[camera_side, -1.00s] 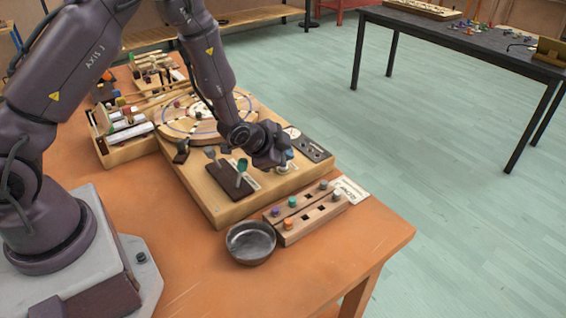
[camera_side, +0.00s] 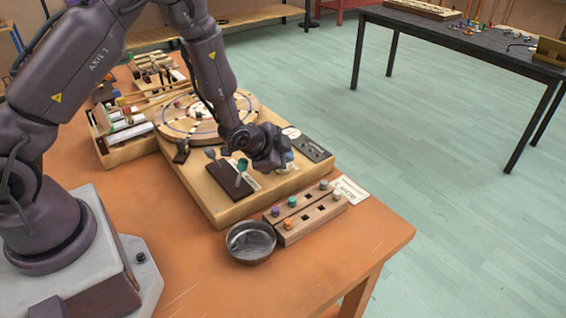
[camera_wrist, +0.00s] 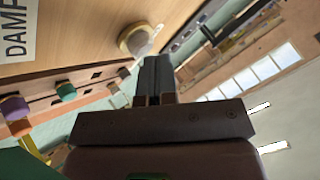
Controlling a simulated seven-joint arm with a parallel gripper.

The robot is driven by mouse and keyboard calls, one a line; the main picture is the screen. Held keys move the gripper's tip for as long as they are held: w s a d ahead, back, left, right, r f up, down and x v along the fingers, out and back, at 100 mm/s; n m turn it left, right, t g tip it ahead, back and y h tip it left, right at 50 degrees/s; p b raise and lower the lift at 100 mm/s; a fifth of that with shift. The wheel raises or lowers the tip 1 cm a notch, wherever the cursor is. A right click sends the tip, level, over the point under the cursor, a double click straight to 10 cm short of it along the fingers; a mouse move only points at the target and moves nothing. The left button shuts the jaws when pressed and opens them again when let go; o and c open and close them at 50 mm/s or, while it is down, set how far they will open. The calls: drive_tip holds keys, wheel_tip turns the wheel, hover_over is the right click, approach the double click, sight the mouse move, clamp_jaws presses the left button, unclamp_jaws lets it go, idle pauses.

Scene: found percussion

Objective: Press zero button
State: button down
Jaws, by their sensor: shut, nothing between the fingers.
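A round button or knob with a pale rim (camera_wrist: 136,38) sits on the wooden board in the wrist view. I cannot read a mark on it, so I cannot tell whether it is the zero button. My gripper (camera_wrist: 157,68) is shut and empty, its dark fingers beside the knob in this picture; I cannot tell whether they touch it. In the side view my gripper (camera_side: 284,163) is over the right part of the wooden instrument board (camera_side: 222,212), and its fingertips are hard to make out.
A turntable (camera_side: 240,105) and a green-topped lever (camera_side: 242,168) are on the board. A wooden peg block (camera_side: 310,218) with coloured pegs and a metal bowl (camera_side: 250,243) stand in front. A dark panel (camera_side: 312,148) is at the board's right edge. The table's front right is clear.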

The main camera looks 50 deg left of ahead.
drive_tip(key=shift+r, duration=0.8)
drive_tip(key=shift+r, duration=0.1)
drive_tip(key=shift+r, duration=2.45)
